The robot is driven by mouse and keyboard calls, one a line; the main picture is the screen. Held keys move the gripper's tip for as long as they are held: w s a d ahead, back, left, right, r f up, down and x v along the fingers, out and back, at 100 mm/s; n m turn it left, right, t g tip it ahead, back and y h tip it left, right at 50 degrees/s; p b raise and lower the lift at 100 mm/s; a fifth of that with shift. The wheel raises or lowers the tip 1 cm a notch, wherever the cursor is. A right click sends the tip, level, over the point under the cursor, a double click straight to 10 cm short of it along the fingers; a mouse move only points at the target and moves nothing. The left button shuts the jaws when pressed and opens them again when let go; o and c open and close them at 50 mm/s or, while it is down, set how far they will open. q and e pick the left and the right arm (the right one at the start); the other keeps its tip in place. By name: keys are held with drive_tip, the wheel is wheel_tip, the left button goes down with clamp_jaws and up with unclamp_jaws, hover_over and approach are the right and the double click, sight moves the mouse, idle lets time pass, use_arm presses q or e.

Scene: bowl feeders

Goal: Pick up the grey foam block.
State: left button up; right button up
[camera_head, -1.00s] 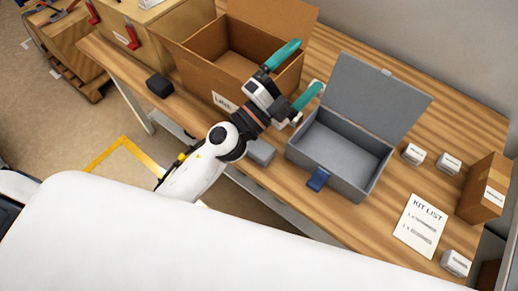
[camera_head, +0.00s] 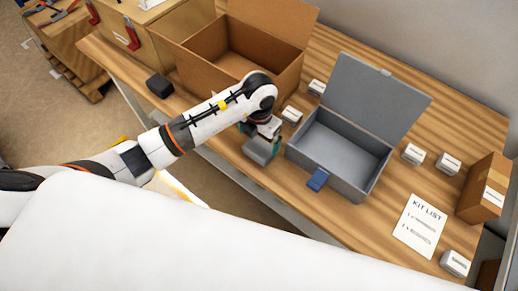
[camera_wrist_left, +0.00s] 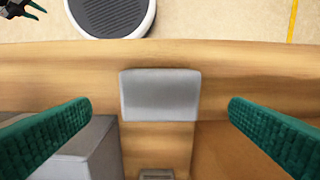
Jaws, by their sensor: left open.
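The grey foam block (camera_head: 258,151) lies on the wooden table near its front edge, left of the open grey box. My left gripper (camera_head: 262,143) points down over it and is open. In the left wrist view the block (camera_wrist_left: 160,95) sits between the two green fingers (camera_wrist_left: 160,130), with a clear gap on each side and no contact visible. In the head view the wrist partly hides the block. My right gripper (camera_wrist_left: 30,12) shows only small at the top left corner of the wrist view; its opening is unclear.
An open cardboard box (camera_head: 275,88) stands behind. A black block (camera_head: 159,85) lies at left. Small white boxes (camera_head: 413,154) and a kit list (camera_head: 419,226) lie at right.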

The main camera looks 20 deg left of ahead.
sight(257, 149)
use_arm(q)
drive_tip(key=f, duration=0.1)
drive_tip(key=f+p, duration=0.1)
drive_tip(key=f, duration=0.1)
drive_tip(key=f+p, duration=0.1)
drive_tip(key=f, duration=0.1)
drive_tip(key=shift+s+a+f, duration=0.1)
drive_tip(key=shift+s+f, duration=0.15)
drive_tip(key=shift+w+f, duration=0.1)
drive_tip(key=shift+f, duration=0.4)
drive_tip(key=c, duration=0.9)
